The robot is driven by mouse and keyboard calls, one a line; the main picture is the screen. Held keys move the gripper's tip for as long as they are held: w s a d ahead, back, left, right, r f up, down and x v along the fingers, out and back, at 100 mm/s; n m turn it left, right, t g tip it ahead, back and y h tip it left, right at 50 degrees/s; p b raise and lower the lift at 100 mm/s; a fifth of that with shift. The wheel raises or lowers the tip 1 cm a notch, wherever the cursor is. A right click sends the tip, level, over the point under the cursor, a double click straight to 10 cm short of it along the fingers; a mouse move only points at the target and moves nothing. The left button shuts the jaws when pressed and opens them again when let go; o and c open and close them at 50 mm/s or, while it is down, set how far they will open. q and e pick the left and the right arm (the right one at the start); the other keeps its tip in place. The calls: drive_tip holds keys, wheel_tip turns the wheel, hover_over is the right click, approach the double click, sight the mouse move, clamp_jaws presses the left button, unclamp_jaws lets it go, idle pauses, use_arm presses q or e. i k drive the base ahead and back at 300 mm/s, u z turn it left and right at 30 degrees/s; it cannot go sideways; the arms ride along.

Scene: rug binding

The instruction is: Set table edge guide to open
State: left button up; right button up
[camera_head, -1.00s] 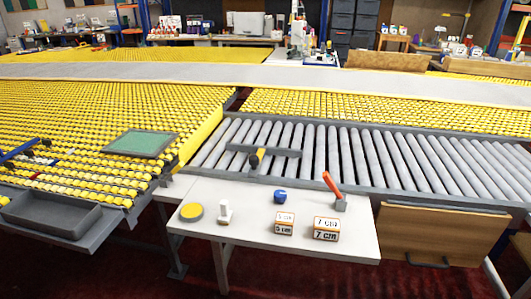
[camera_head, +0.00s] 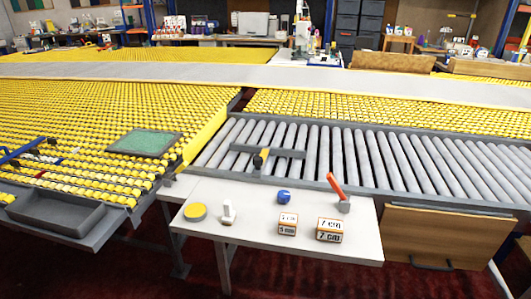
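The table edge guide seems to be the dark grey bar (camera_head: 278,151) lying across the rollers, with a black and yellow knob (camera_head: 261,158) near its left part. An orange lever (camera_head: 336,187) on a grey block stands tilted at the right of the white table (camera_head: 258,246). A blue knob (camera_head: 284,197) sits left of it. I cannot tell from the picture which control belongs to the guide or whether the guide is open. Neither of my grippers is in view.
The white table also holds a yellow disc (camera_head: 195,211), a white switch-like piece (camera_head: 228,211) and labelled 5 cm (camera_head: 287,224) and 7 cm (camera_head: 329,230) blocks. Grey rollers (camera_head: 400,160) lie behind. A grey tray (camera_head: 56,212) and a green pad (camera_head: 145,143) are at left.

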sight(259, 162)
drive_tip(key=u, duration=0.4)
drive_tip(key=i, duration=0.4)
drive_tip(key=z, duration=1.2)
